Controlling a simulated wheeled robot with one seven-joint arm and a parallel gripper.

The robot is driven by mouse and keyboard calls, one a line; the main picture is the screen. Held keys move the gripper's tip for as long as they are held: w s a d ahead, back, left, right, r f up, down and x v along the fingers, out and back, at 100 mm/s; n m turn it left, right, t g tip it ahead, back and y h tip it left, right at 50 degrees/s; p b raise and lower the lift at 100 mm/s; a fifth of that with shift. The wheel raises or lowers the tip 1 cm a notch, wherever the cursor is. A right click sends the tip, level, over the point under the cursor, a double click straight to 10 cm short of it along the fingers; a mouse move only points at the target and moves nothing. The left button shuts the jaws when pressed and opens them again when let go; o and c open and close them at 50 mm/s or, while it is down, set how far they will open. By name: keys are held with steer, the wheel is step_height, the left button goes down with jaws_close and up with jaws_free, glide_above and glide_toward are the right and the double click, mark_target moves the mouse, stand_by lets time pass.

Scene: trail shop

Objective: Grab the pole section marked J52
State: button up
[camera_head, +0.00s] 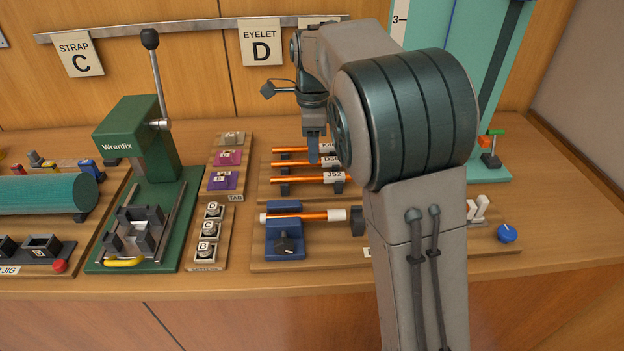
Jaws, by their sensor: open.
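The pole section marked J52 (298,180) is an orange rod with a white label at its right end. It lies across low dark supports on the wooden rack board, nearest of three similar rods. A middle pole section (293,163) and a back pole section (290,149) lie behind it; their labels are partly hidden by my arm and hard to read. My gripper (314,160) points down over the rack, around the back and middle rods and behind J52. It is open, with nothing seen between the fingers. Its fingers overlap in this view, and its height above the rods is unclear.
In front of the rack, another orange rod (310,215) sits in a blue clamp (284,245). A green Wrenfix press (140,140) with a tall lever stands left. Trays of marked small parts (213,225) lie between. My arm hides the rack's right side.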

mark_target(311, 176)
steer(key=f, duration=0.8)
steer(key=shift+w+a+f, duration=0.1)
steer(key=shift+w+f, duration=0.1)
jaws_close()
